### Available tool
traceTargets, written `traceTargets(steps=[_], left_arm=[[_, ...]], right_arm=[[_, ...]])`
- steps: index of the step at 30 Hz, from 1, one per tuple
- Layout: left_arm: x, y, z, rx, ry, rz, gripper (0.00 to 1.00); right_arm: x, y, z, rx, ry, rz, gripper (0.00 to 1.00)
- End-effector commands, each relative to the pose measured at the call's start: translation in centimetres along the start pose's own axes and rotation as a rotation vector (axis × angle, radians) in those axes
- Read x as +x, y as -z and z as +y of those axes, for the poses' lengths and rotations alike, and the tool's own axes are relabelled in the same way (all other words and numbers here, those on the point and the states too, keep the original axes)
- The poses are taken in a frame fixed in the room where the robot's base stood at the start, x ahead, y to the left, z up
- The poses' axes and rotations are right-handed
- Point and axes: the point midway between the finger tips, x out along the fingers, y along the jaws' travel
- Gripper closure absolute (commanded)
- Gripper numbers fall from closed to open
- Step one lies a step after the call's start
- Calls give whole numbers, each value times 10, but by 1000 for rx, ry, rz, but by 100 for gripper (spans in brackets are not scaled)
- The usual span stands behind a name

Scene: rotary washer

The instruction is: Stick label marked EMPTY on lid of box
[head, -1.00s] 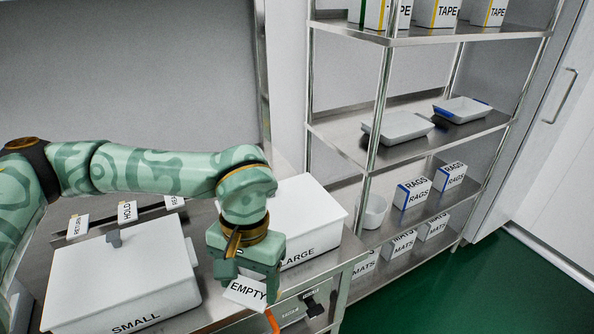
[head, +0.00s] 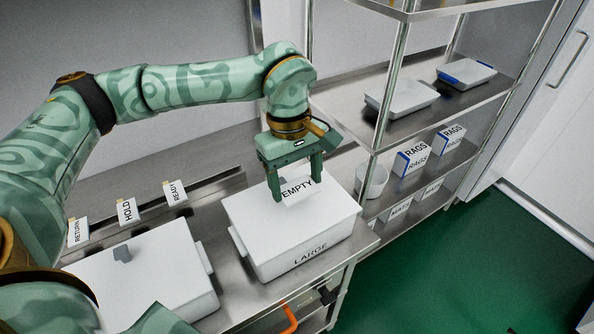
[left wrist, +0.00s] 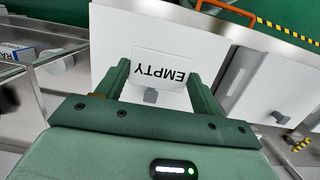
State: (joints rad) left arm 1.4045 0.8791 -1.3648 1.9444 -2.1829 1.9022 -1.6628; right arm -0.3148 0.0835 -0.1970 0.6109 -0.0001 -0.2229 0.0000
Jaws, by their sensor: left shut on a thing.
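My left gripper (head: 296,187) is shut on the white label marked EMPTY (head: 298,188). It holds the label over the lid of the white box marked LARGE (head: 300,246). In the left wrist view, the label (left wrist: 160,70) shows between the two fingers, with the white lid behind it. I cannot tell whether the label touches the lid. A second white box, its lid (head: 150,265) carrying a grey knob, stands to the left on the same bench. My right gripper is not in view.
Upright cards marked RETURN (head: 78,232), HOLD (head: 127,211) and READY (head: 175,192) stand behind the left box. A steel shelf (head: 350,140) with trays, a white bin (head: 372,181) and RAGS boxes stands to the right. Green floor is open at the lower right.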

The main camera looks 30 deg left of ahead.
Motion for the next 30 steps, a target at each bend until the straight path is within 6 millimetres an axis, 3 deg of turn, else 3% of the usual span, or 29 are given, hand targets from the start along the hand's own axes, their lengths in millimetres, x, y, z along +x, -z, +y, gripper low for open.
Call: traceTargets(steps=[9,15,30], left_arm=[[43,7,0,1,3,-2,54],[59,9,-1,2,1,-1,54],[64,10,-1,2,0,1,54]], right_arm=[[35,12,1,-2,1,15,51],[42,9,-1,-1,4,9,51],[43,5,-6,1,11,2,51]])
